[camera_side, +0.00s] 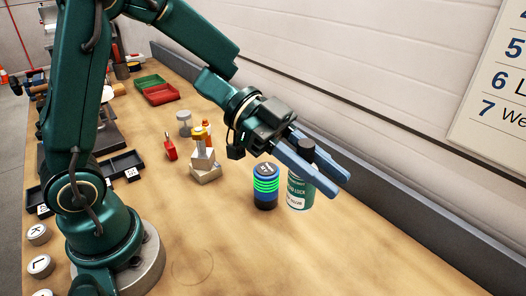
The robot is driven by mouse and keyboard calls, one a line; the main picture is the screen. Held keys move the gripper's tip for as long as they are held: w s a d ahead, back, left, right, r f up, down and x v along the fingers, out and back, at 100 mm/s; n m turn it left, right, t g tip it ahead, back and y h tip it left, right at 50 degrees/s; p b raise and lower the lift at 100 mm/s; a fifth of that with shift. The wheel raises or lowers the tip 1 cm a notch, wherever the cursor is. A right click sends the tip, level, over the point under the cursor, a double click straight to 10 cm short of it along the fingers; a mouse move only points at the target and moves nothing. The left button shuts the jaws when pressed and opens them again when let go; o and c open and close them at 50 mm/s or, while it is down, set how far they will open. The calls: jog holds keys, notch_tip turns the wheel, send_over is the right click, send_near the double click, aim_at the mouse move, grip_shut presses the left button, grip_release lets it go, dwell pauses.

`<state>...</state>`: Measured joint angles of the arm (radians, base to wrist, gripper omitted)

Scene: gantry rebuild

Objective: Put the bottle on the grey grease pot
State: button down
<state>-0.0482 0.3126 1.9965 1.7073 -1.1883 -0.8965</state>
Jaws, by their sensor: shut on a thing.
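A small grey pot with a lid (184,123), seemingly the grease pot, stands farther back to the left, well apart from my gripper.
A blue can with green rings (265,184) stands just left of the bottle. Red (161,94) and green (148,82) trays are behind.

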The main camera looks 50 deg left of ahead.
jog(key=w+a+r+n+t+y, duration=0.1)
jog(key=a+r+n+t+y, duration=0.2)
jog(key=a+n+y, duration=0.5)
jog(key=w+a+r+n+t+y, duration=0.2)
jog(key=a+r+n+t+y, duration=0.15)
jog(key=a, duration=0.85)
jog(key=w+a+r+n+t+y, duration=0.1)
jog(key=a+r+n+t+y, duration=0.35)
jog(key=a, duration=0.65)
jog(key=s+a+f+n+g+y, duration=0.2)
jog(key=s+a+n+g+y, duration=0.45)
jog(key=a, duration=0.55)
jog(key=s+a+f+n+g+y, duration=0.2)
jog(key=s+a+n+g+y, duration=0.3)
jog(key=s+a+n, duration=0.5)
jog(key=w+f+m, duration=0.2)
jog(key=w+f, duration=0.9)
jog(key=w, duration=0.2)
jog(key=shift+w+a+f, duration=0.15)
jog(key=shift+a, duration=0.25)
jog(key=shift+f+h, duration=0.1)
jog(key=shift+h, duration=0.15)
